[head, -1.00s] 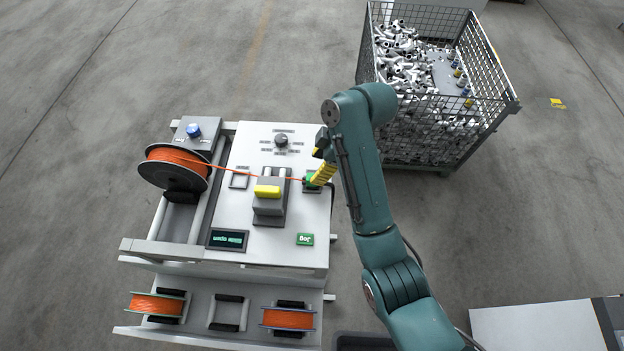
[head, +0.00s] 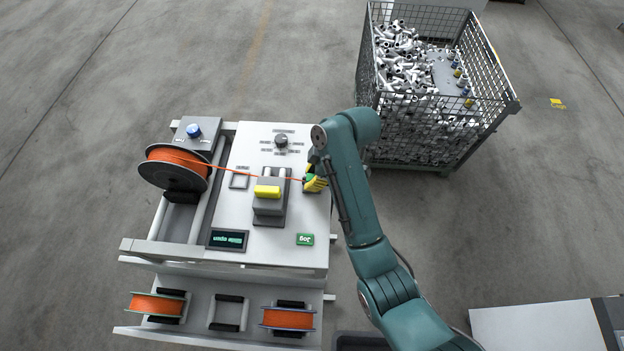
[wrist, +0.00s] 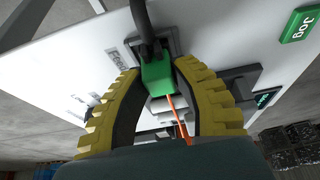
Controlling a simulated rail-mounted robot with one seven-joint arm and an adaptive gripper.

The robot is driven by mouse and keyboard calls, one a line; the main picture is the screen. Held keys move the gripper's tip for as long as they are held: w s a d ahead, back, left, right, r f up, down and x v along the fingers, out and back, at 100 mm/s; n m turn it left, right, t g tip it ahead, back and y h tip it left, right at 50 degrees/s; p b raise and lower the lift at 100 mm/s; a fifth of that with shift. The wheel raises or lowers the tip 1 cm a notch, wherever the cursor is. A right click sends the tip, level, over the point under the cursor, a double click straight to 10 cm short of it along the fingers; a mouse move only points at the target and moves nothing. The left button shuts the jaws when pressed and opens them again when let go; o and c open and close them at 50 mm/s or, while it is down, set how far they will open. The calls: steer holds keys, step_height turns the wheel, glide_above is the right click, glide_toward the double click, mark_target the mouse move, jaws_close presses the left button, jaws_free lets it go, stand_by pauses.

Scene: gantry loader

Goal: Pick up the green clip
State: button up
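The green clip (wrist: 157,77) sits on the white machine panel (wrist: 78,68), with an orange strand running from it. In the wrist view it lies between the yellow fingers of my gripper (wrist: 158,84), near their tips. The fingers are spread to either side of it, and I cannot tell whether the tips touch it. In the head view my gripper (head: 312,181) is at the right edge of the panel, and it mostly hides the clip, of which a little green shows.
A grey block with a yellow lever (head: 267,191) stands left of my gripper. A large orange spool (head: 176,166) feeds the strand across the panel. A green jog button (head: 305,239) is below. A wire crate of fittings (head: 419,128) stands at the upper right.

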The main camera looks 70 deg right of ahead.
mark_target(312, 177)
jaws_close()
step_height(312, 177, up, 10)
steer(key=shift+r, duration=0.1)
stand_by(0.6)
